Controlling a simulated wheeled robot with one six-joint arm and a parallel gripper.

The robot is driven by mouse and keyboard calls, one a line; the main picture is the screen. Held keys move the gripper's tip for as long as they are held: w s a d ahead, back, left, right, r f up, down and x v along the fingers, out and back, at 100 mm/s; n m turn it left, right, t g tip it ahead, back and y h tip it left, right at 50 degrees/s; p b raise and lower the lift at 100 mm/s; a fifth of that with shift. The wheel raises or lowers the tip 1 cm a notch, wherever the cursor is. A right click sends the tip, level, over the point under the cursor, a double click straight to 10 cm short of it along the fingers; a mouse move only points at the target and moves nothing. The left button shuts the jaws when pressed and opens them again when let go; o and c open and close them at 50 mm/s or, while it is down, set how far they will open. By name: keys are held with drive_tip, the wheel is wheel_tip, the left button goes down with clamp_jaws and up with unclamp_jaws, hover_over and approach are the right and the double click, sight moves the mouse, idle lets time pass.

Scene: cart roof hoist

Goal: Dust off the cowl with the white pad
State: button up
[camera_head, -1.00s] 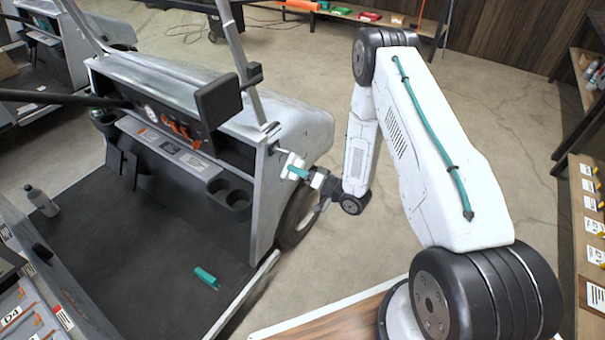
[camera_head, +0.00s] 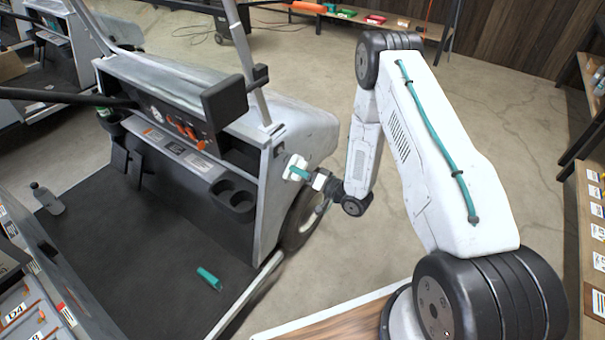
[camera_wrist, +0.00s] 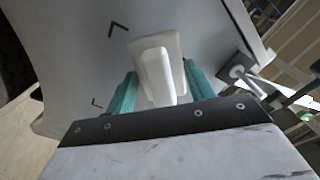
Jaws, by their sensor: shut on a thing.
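The cowl (camera_head: 298,122) is the pale grey-white front body of the cart, with dull, smudged patches on its top. Its grey panel also fills much of the wrist view (camera_wrist: 75,50), with two dark angled marks on it. My gripper (camera_head: 298,173) is at the cowl's near right side, above the wheel. It is shut on the white pad (camera_head: 294,162). In the wrist view the white pad (camera_wrist: 157,62) stands out between the two teal fingers, facing the panel. I cannot tell whether the pad touches the cowl.
A black wheel (camera_head: 297,222) is below my gripper. A thin post (camera_head: 247,65) rises by the dash. Open concrete floor lies to the right.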

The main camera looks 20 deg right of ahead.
drive_tip(key=shift+w+a, duration=0.35)
drive_tip(key=shift+w, duration=0.1)
drive_tip(key=shift+w+d, duration=0.55)
drive_tip(key=shift+d, duration=0.3)
drive_tip(key=shift+w+d, duration=0.55)
drive_tip(key=shift+d, duration=0.3)
drive_tip(key=shift+w, duration=0.1)
drive_tip(key=shift+s+a, duration=0.35)
drive_tip(key=shift+a, duration=0.25)
drive_tip(key=shift+s+a, duration=0.3)
drive_tip(key=shift+a, duration=0.25)
drive_tip(key=shift+s+a, duration=0.4)
drive_tip(key=shift+a, duration=0.4)
drive_tip(key=shift+c, duration=1.2)
drive_tip(key=v, duration=0.6)
drive_tip(key=shift+d, duration=0.2)
